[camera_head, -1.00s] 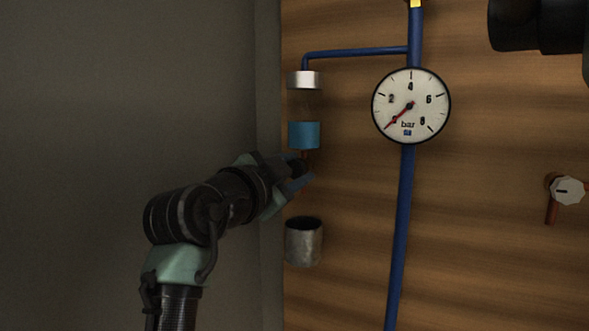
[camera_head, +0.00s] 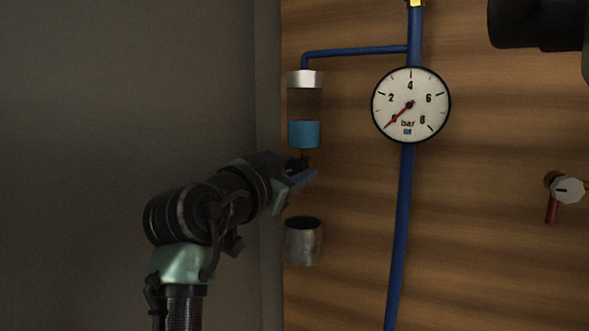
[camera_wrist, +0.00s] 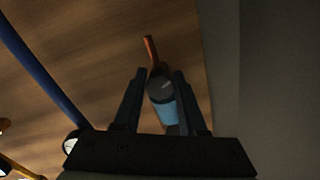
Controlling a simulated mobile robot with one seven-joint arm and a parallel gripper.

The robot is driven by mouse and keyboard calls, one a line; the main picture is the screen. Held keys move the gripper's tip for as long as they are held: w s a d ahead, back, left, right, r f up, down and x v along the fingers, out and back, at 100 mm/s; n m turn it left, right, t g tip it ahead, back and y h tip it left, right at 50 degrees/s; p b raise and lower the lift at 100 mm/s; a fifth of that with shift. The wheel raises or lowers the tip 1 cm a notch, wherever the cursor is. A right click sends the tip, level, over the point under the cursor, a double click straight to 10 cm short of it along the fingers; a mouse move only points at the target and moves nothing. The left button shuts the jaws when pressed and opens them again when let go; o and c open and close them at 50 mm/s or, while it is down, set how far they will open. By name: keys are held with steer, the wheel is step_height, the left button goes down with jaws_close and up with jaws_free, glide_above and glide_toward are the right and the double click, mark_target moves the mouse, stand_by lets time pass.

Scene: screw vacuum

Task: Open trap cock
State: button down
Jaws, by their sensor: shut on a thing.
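The trap (camera_head: 305,105) is a clear upright cylinder with a silver cap and blue liquid (camera_head: 304,134) in its lower part. The trap cock lies under it; its grey round knob (camera_wrist: 160,88) shows in the wrist view, with a thin orange-brown spout (camera_wrist: 150,50) beyond. My gripper (camera_head: 302,175) is just below the trap. In the wrist view my gripper (camera_wrist: 160,82) has a finger on each side of the knob and is shut on it. In the head view the gripper mostly hides the cock.
A grey metal cup (camera_head: 303,241) is on the panel below my gripper. A pressure gauge (camera_head: 411,105) and a blue pipe (camera_head: 400,220) are to the right. Another cock with a pale knob (camera_head: 568,190) is at far right. A grey wall (camera_head: 130,90) stands at left.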

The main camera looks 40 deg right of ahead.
steer(key=n, duration=0.3)
steer(key=shift+n, duration=0.4)
steer(key=n+p, duration=0.1)
steer(key=n, duration=0.2)
steer(key=shift+n, duration=0.3)
steer(key=n+p, duration=0.2)
steer(key=n, duration=0.2)
steer(key=shift+n+p, duration=0.5)
steer(key=shift+n, duration=0.6)
steer(key=shift+f, duration=0.1)
steer(key=c, duration=0.7)
jaws_free()
steer(key=shift+c, duration=0.2)
